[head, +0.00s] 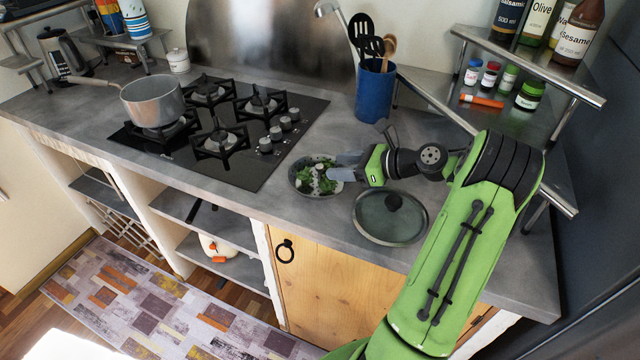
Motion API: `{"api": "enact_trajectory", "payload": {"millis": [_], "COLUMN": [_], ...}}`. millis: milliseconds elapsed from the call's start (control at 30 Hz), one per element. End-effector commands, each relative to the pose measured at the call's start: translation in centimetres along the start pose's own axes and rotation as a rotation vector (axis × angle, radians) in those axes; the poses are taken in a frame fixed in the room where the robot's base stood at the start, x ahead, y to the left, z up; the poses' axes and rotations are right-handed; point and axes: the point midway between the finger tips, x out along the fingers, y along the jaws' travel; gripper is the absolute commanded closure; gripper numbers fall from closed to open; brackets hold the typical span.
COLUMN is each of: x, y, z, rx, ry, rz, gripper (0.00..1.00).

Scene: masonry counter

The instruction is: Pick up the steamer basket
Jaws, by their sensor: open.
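The steamer basket (296,183) is a shallow round grey dish with green leafy food (308,181) in it. It sits on the counter just right of the hob, near the front edge. My gripper (334,167) reaches in from the right with its pale fingers apart, at the basket's right side. The fingers overlap the basket's right rim in the picture and hide part of it. I cannot tell whether they touch it. Nothing is held between them.
A round lid with a dark knob (372,226) lies on the counter below my gripper. A blue utensil holder (374,92) stands behind. A pot (152,104) is on the black hob (262,172). A shelf rack (560,80) with bottles and jars stands at right.

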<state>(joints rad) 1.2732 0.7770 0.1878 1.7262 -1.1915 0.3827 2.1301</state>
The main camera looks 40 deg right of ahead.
Motion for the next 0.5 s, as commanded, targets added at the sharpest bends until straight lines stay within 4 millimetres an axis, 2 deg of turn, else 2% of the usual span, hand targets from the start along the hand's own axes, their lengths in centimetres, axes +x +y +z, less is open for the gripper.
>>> {"api": "enact_trajectory", "payload": {"millis": [33, 100, 200, 400, 433, 500], "x": [1.4, 2.6, 3.7, 3.8, 3.8, 3.8], "y": [0.3, 0.4, 0.3, 0.3, 0.3, 0.3], "z": [-0.3, -0.3, -0.1, 0.1, 0.1, 0.1], "rx": [-0.003, -0.001, -0.001, 0.000, 0.000, 0.000], "ry": [0.000, 0.000, 0.001, 0.001, 0.001, 0.001], "rz": [0.004, 0.004, 0.002, 0.000, 0.000, 0.000], "gripper": [0.48, 0.48, 0.48, 0.48, 0.49, 0.60]}}
